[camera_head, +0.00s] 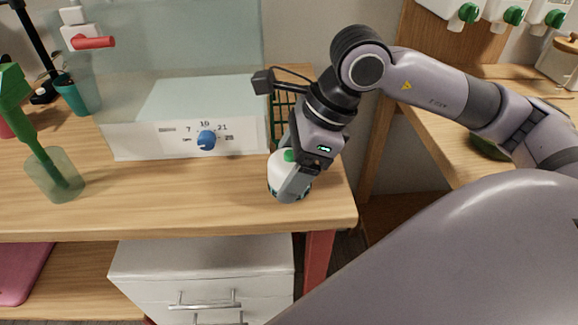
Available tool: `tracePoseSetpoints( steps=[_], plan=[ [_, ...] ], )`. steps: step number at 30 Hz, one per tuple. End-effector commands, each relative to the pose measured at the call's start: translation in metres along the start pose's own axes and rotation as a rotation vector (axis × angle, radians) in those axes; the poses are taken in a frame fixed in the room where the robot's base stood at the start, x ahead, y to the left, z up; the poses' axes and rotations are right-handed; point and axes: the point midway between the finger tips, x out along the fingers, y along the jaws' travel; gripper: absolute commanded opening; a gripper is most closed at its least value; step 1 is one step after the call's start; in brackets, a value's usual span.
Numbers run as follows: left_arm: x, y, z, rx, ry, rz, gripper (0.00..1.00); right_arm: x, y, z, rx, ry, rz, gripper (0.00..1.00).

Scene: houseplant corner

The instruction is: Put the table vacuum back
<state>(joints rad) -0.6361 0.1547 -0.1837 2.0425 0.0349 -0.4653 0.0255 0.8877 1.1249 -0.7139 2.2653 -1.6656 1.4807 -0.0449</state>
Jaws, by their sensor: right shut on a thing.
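The table vacuum (277,172) looks like a small white rounded body with a green button on top and a dark green lower edge. It is at the right end of the wooden table (225,205), in front of the right side of the clear-topped box. My right gripper (291,186) comes down over it from above and is shut on it. The gripper hides much of its right side. I cannot tell whether its underside touches the table top. My left gripper is not in view.
A white-fronted box (170,140) with a blue dial stands left of the vacuum. A green wire rack (281,118) stands behind the gripper. A clear cup (50,178) holds a green tool at left. White drawers (200,262) stand below. The table front between cup and vacuum is clear.

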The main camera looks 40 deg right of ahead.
Motion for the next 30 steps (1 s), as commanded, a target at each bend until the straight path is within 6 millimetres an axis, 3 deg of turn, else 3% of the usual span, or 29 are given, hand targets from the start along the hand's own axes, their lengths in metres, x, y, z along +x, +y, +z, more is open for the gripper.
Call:
tracePoseSetpoints(
  steps=[7, 8, 9, 10, 21, 30],
  plan=[
    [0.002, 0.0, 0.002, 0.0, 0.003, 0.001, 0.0, 0.003, 0.0, -0.001, 0.0, -0.001, 0.0, 0.3],
    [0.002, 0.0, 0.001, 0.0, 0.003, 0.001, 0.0, 0.002, 0.0, -0.001, 0.0, 0.0, 0.0, 0.8],
    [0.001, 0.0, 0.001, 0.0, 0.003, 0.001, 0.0, 0.001, 0.0, -0.001, 0.0, 0.0, 0.0, 0.93],
    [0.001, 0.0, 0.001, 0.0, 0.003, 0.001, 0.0, 0.001, 0.0, -0.001, 0.0, 0.0, 0.001, 1.0],
    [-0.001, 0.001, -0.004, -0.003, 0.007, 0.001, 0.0, -0.004, 0.0, 0.001, 0.0, -0.001, -0.001, 1.0],
    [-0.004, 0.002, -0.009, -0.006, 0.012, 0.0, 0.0, -0.064, -0.001, 0.001, 0.001, -0.002, -0.005, 1.0]
  ],
)
